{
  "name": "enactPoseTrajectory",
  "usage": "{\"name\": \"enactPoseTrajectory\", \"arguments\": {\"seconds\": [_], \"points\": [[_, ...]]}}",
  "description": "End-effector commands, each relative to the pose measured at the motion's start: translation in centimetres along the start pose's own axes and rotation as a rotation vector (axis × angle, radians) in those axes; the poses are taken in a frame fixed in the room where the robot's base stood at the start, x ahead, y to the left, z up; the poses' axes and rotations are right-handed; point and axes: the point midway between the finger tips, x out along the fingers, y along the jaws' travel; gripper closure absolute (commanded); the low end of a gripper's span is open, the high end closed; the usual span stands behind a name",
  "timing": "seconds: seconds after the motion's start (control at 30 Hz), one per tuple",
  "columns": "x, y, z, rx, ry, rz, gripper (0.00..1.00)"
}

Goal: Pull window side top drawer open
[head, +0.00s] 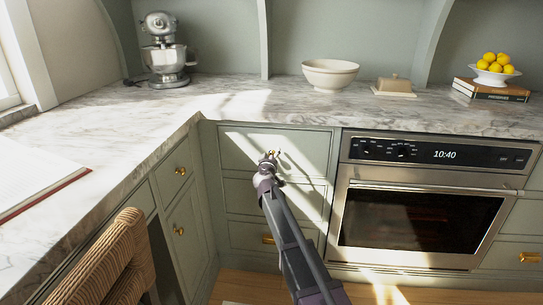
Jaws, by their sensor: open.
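A stack of green drawers stands left of the oven. Its top drawer (305,145) looks shut, flush with the front. My gripper (270,154) is open in front of the middle of this drawer. A bit of brass shows at the fingertips, and I cannot tell whether the fingers touch the handle or surround it. My arm hides much of the middle drawer (242,192). The bottom drawer's brass handle (268,239) is visible. On the window side, another top drawer (173,173) with a round brass knob (180,171) is shut, well left of my gripper.
The oven (420,215) stands right of the drawers, with a protruding bar handle (432,187). A woven chair (110,262) is at the lower left. A marble counter (235,105) holds a mixer (163,55), a bowl (330,76) and an open book (30,182).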

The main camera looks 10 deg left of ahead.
Motion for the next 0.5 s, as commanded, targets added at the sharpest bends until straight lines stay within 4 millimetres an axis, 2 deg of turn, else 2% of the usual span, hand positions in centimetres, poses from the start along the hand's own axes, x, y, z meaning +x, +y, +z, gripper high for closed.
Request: {"name": "enactPoseTrajectory", "arguments": {"seconds": [0.23, 0.27, 0.5], "points": [[0.01, -0.01, -0.01, 0.000, 0.000, 0.000, 0.21], [0.01, -0.01, -0.01, 0.000, 0.000, 0.000, 0.24], [0.01, -0.02, -0.02, 0.000, 0.000, 0.000, 0.95]]}}
